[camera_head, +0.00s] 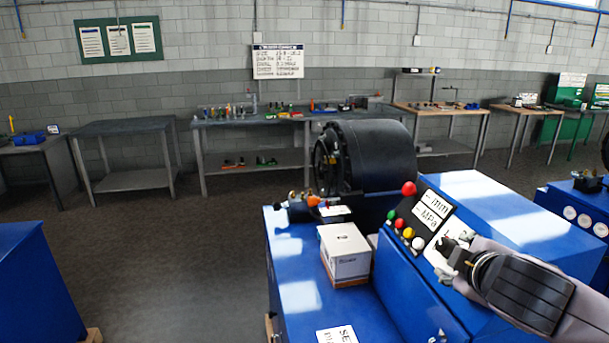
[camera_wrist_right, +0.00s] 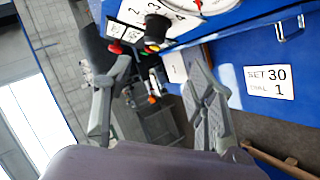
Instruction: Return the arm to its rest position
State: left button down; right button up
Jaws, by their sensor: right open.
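My right arm comes in from the right in the head view, with its gripper (camera_head: 447,259) in front of the blue crimper machine's sloped control panel (camera_head: 424,214). In the right wrist view the gripper (camera_wrist_right: 160,105) has its two fingers spread wide with nothing between them. The panel carries a red knob (camera_head: 409,188), coloured buttons and labels reading mm and MPa. Whether the gripper touches the panel cannot be told. My left gripper is not in view.
A white box (camera_head: 345,254) and small fittings (camera_head: 314,201) sit on the machine's blue top, beside the black crimping head (camera_head: 372,156). Workbenches (camera_head: 250,118) line the back wall. Open floor (camera_head: 170,240) lies to the left.

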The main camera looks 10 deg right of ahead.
jog(key=s+a+f+m+g+y, duration=0.1)
jog(key=s+a+f, duration=0.1)
jog(key=a+f, duration=0.35)
jog(key=s+a+f+m+g+y, duration=0.1)
jog(key=s+a+f+y, duration=0.1)
jog(key=f, duration=0.6)
jog(key=s+a+f+g+y, duration=0.1)
jog(key=s+a+f+g, duration=0.1)
jog(key=s+a+f, duration=0.3)
jog(key=s+f+m+g, duration=0.4)
jog(key=s+f+m, duration=0.2)
jog(key=s+f, duration=0.95)
notch_tip(320, 180, down, 28)
jog(key=r+g+b, duration=0.1)
jog(key=b, duration=0.2)
jog(key=s+d+f+g+b, duration=0.1)
jog(key=s+d+f, duration=0.1)
jog(key=s+f, duration=1.5)
notch_tip(320, 180, down, 2)
jog(key=shift+s+d+f+g+b, duration=0.15)
jog(key=shift+g+b, duration=0.15)
jog(key=shift+b, duration=0.1)
